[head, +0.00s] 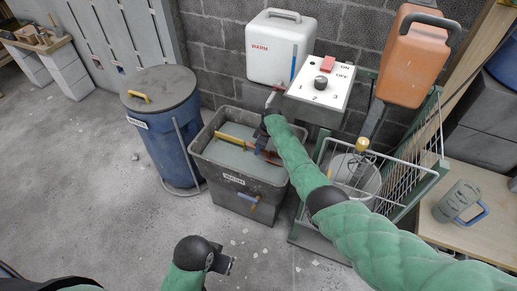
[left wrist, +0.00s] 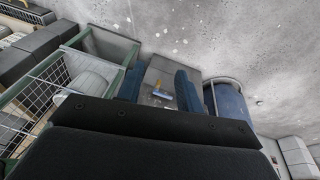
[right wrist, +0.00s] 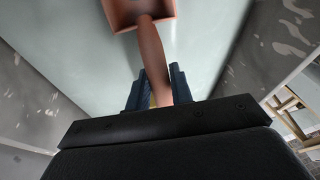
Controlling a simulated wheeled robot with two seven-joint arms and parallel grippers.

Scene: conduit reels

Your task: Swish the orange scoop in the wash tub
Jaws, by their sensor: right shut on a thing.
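The wash tub (head: 262,192) is a grey bin of pale, greyish water standing on the floor at the middle of the head view. My right gripper (head: 264,146) is over the tub, shut on the handle of the orange scoop (right wrist: 151,55). In the right wrist view the scoop's square pan points away from me against the pale water; I cannot tell how deep it sits. In the head view the arm and gripper hide most of the scoop. My left gripper (head: 226,264) is low in front of the tub, open and empty, its fingers apart in the left wrist view (left wrist: 160,88).
A yellow-handled tool (head: 234,140) lies across the tub. A blue lidded barrel (head: 165,145) stands left. Behind are a white WARM tank (head: 277,50), a switch box (head: 320,88) and an orange canister (head: 408,60). A wire rack (head: 395,170) stands right. Floor in front is open.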

